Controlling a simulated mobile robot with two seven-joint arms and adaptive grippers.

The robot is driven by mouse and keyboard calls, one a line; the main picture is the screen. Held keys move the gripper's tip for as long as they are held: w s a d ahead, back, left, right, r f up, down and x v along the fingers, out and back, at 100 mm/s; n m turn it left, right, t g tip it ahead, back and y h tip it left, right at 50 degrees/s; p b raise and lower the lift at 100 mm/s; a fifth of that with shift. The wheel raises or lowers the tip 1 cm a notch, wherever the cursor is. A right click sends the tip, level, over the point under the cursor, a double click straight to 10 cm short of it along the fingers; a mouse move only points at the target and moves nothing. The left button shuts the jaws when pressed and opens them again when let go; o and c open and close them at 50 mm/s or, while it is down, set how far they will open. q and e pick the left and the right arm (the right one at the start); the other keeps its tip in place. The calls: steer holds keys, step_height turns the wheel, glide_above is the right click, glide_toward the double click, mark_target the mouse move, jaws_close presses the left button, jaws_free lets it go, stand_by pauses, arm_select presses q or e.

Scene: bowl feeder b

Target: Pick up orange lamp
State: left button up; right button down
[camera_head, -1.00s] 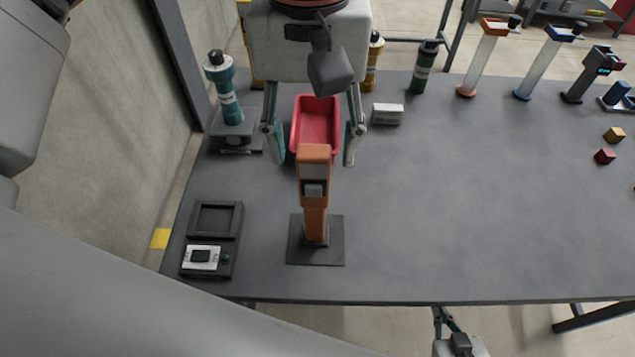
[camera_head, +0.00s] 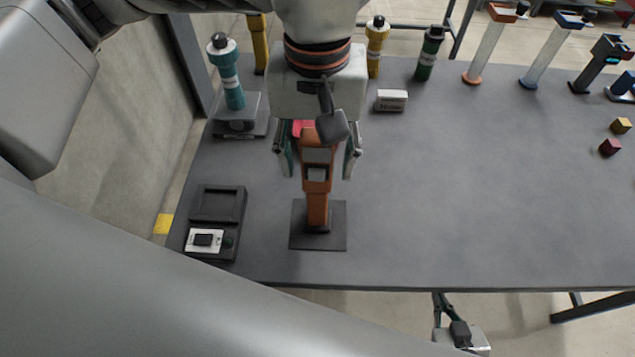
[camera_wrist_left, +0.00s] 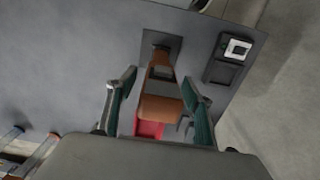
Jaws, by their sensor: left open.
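The orange lamp (camera_head: 317,205) stands upright on a dark square base plate (camera_head: 336,240) near the front of the table. My left gripper (camera_head: 318,172) is open, with one finger on each side of the lamp's upper part in the head view. In the left wrist view the lamp's orange head (camera_wrist_left: 160,108) shows between the two open fingers (camera_wrist_left: 160,95). I cannot tell whether a finger touches it. My right gripper (camera_head: 440,300) shows below the table's front edge; its fingers are too small to read.
A black tray device (camera_head: 217,205) lies to the left. A teal lamp (camera_head: 230,80), a white box (camera_head: 391,100) and several other lamps stand farther back.

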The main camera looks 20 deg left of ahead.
arm_select(q)
jaws_close()
steer(key=shift+r, duration=0.15)
